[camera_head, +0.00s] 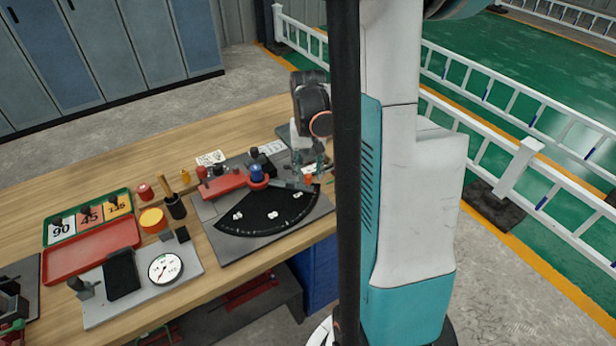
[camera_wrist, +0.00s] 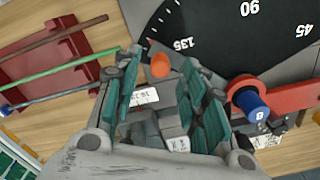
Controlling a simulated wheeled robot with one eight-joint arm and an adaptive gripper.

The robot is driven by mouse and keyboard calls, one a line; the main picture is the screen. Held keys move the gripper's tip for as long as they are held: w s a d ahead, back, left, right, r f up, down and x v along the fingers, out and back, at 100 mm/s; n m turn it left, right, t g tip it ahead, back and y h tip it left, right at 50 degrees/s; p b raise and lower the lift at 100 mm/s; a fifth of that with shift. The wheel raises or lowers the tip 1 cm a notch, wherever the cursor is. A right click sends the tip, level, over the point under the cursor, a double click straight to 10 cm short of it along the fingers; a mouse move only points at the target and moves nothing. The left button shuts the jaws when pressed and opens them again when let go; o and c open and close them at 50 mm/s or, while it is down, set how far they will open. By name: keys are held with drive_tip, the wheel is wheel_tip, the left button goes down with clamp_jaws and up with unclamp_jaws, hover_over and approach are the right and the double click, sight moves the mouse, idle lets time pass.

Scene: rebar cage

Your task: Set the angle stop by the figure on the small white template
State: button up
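The angle stop has a black quadrant scale (camera_head: 262,215) and a red arm (camera_head: 225,187) with a blue knob (camera_head: 257,173) at its pivot. The wrist view shows the figures 135, 90 and 45 on the scale (camera_wrist: 215,35). An orange knob (camera_head: 308,179) is by the scale's right end; in the wrist view the orange knob (camera_wrist: 160,66) is near the 135 figure. My gripper (camera_wrist: 165,68) is open, its teal fingers on either side of this knob with gaps visible. The white template (camera_head: 62,229) reads 90 and lies in a green tray at left.
A round dial (camera_head: 166,267), an orange-lidded tin (camera_head: 152,219) and a black tool cup (camera_head: 176,206) stand nearby. The wrist view shows a red rack (camera_wrist: 50,65) with rods.

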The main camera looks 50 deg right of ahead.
drive_tip(key=shift+f, duration=1.05)
clamp_jaws()
drive_tip(key=shift+a, duration=0.1)
